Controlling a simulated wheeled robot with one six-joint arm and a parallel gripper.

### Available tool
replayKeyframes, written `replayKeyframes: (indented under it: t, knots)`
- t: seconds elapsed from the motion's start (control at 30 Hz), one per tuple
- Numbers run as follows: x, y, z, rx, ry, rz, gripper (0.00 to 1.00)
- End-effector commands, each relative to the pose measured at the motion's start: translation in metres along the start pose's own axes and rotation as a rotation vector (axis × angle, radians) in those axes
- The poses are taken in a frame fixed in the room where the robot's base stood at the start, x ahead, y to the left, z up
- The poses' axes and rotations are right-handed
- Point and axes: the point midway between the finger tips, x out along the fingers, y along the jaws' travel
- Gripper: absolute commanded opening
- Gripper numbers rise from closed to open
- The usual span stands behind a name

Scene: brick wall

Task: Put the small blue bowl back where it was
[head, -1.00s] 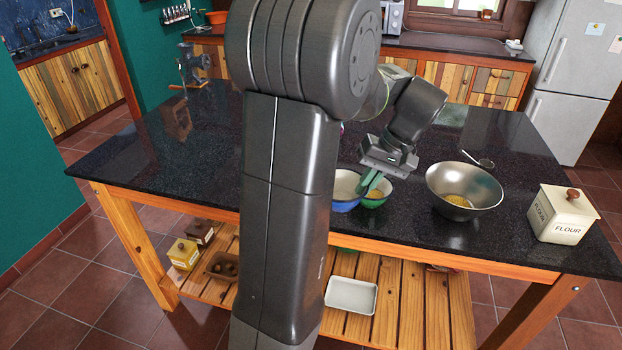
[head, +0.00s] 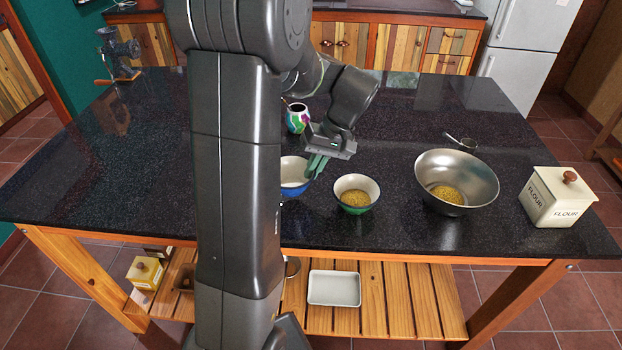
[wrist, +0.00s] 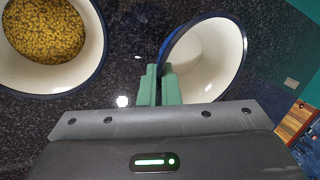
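The small blue bowl (head: 293,182) has a white, empty inside and is partly hidden behind my arm in the head view. In the wrist view the blue bowl (wrist: 210,62) is at the right, tilted relative to the camera. My gripper (head: 316,166) has green fingers that are close together at the bowl's right rim. In the wrist view the gripper (wrist: 160,82) appears shut on that rim. I cannot tell whether the bowl's base touches the countertop.
A green bowl (head: 357,194) with yellow grains stands just right of the blue bowl, with a gap. A steel bowl (head: 457,170), a flour box (head: 560,197) and a spoon (head: 464,142) are further right. A colourful mug (head: 298,118) stands behind. The dark countertop (head: 410,110) is clear at the back.

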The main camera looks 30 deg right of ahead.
Motion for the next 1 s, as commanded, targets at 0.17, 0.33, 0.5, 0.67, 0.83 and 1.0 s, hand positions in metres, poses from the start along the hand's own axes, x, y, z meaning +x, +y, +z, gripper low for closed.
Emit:
replayKeyframes:
  t: [0.17,0.33,0.5,0.67,0.83,1.0]
  knots:
    - [0.018,0.007,0.001,0.001,-0.004,-0.003,0.00]
    - [0.034,0.015,0.001,0.000,-0.001,-0.001,0.00]
    - [0.034,0.015,0.001,-0.001,0.000,0.000,0.00]
    - [0.038,0.017,0.001,-0.001,0.000,0.000,0.00]
    - [0.037,0.016,0.001,0.000,0.000,0.000,0.25]
    - [0.037,0.016,0.001,0.000,0.000,0.000,0.25]
